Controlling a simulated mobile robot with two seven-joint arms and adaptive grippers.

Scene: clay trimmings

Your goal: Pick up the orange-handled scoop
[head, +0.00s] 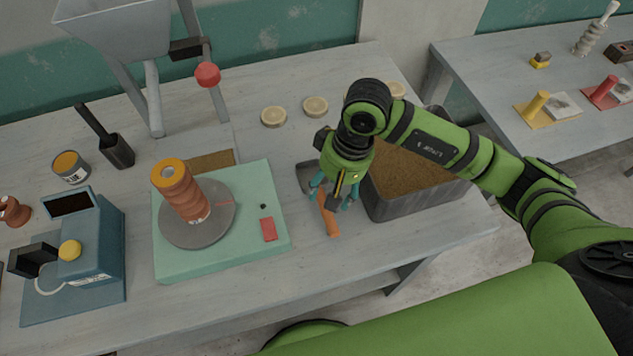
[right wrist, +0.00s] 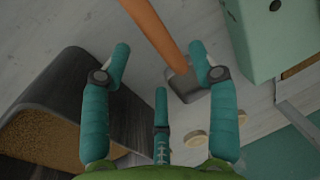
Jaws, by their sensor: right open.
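The orange-handled scoop (head: 328,215) lies on the grey table beside a bin of brown crumbs. In the right wrist view its orange handle (right wrist: 155,30) and grey scoop head (right wrist: 185,82) show beyond the fingertips. My right gripper (head: 333,192) points down over the scoop and hides part of it in the head view. Its teal fingers (right wrist: 159,50) are open, with the handle passing between them in the picture. I cannot tell whether any finger touches the scoop. My left gripper is not in view.
The dark grey bin (head: 420,203) stands close on the right of my right gripper. A mint-green base (head: 172,262) with a round plate and orange stack stands left. Pale discs (head: 274,116) lie behind. A blue device (head: 97,262) stands far left. The table's front edge is near.

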